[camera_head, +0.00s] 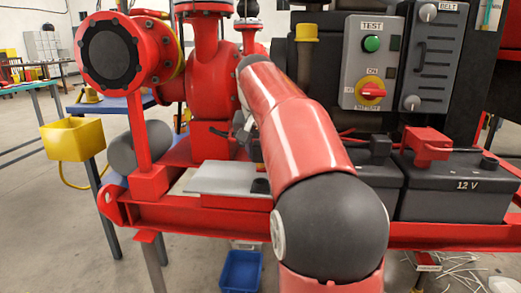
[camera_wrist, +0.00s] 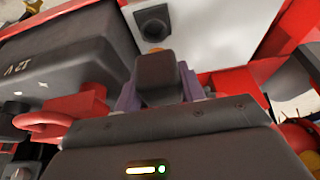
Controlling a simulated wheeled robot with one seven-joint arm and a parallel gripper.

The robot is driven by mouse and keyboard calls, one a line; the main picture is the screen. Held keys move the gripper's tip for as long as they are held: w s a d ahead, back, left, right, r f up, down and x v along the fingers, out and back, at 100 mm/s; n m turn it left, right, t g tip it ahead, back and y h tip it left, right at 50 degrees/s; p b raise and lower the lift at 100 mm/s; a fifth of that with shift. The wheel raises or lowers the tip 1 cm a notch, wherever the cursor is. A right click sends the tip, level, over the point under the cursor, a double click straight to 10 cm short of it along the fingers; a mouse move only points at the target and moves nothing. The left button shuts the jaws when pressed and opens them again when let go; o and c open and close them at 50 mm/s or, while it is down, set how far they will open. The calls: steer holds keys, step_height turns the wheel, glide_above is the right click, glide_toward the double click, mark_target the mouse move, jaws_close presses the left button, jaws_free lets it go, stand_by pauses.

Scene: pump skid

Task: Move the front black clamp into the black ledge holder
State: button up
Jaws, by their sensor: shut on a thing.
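My gripper (camera_wrist: 158,90) shows in the wrist view with a purplish finger on each side of a dark block, the black clamp (camera_wrist: 157,72), and is shut on it. The clamp hides what lies directly under it. The black ledge holder (camera_wrist: 153,23), a small dark block with a recess, sits on the pale plate just beyond the clamp in the wrist view. In the head view the holder (camera_head: 261,186) shows partly beside my red arm, at the right end of the plate.
Red pump pipes (camera_head: 208,75) rise behind.

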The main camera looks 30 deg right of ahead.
mark_target(260, 155)
step_height(260, 155, down, 2)
steer(key=shift+f+b, duration=0.15)
steer(key=shift+b, duration=0.65)
steer(key=shift+s+a, duration=0.1)
steer(key=shift+f+b, duration=0.8)
steer(key=shift+f, duration=0.9)
stand_by(0.9)
steer(key=o, duration=1.2)
steer(key=shift+o, duration=0.2)
steer(key=p+v, duration=0.2)
steer(key=v, duration=0.5)
steer(key=shift+r, duration=0.15)
steer(key=shift+s+r, duration=0.1)
steer(key=shift+r, duration=0.2)
